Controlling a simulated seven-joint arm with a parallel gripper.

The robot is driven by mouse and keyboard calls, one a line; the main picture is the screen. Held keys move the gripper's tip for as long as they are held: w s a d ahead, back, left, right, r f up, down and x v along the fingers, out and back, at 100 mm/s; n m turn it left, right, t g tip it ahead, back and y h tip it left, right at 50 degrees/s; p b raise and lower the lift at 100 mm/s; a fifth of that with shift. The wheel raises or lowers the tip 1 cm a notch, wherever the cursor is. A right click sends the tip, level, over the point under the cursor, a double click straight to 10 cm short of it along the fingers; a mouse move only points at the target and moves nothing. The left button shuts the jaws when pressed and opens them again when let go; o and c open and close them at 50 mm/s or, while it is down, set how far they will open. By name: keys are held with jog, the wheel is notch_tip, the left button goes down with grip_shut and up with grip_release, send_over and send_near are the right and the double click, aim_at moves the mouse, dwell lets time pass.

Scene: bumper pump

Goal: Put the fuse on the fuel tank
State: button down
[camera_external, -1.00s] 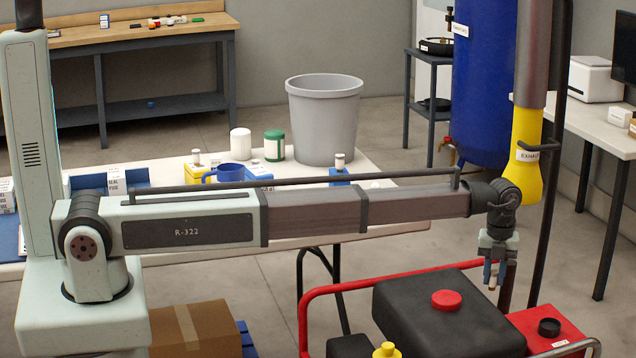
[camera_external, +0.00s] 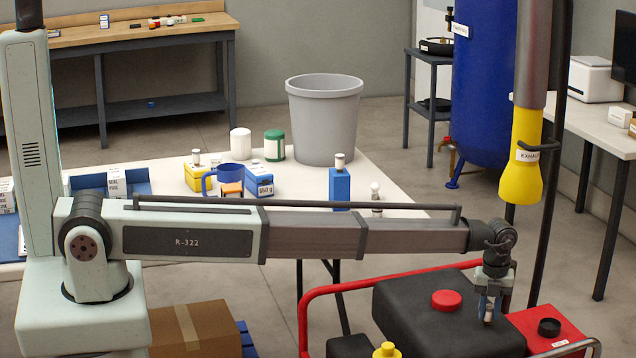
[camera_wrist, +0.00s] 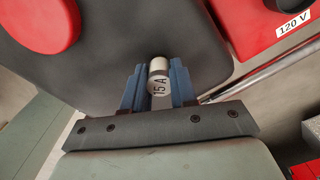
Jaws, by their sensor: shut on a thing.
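The fuse (camera_wrist: 158,78) is a small pale cylinder marked "15 A". My gripper (camera_wrist: 158,86) is shut on it, with one blue finger on each side in the wrist view. In the external view my gripper (camera_external: 488,312) points down at the right part of the black fuel tank (camera_external: 420,305), and the fuse's lower end shows between the fingers. The tank has a red cap (camera_external: 446,300), left of my gripper. The tank top (camera_wrist: 110,60) lies behind the fuse in the wrist view. I cannot tell whether the fuse touches the tank.
A red panel with a black cap (camera_external: 549,327) is right of the tank. A red frame bar (camera_external: 340,286) runs along the tank's far side. A yellow exhaust pipe (camera_external: 522,160) hangs behind my wrist. A white table (camera_external: 300,185) with boxes stands farther back.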

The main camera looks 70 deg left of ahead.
aim_at(490, 306)
jog(key=c, duration=0.9)
grip_release()
jog(key=shift+f, duration=0.15)
notch_tip(490, 306, up, 12)
jog(key=shift+r, duration=0.2)
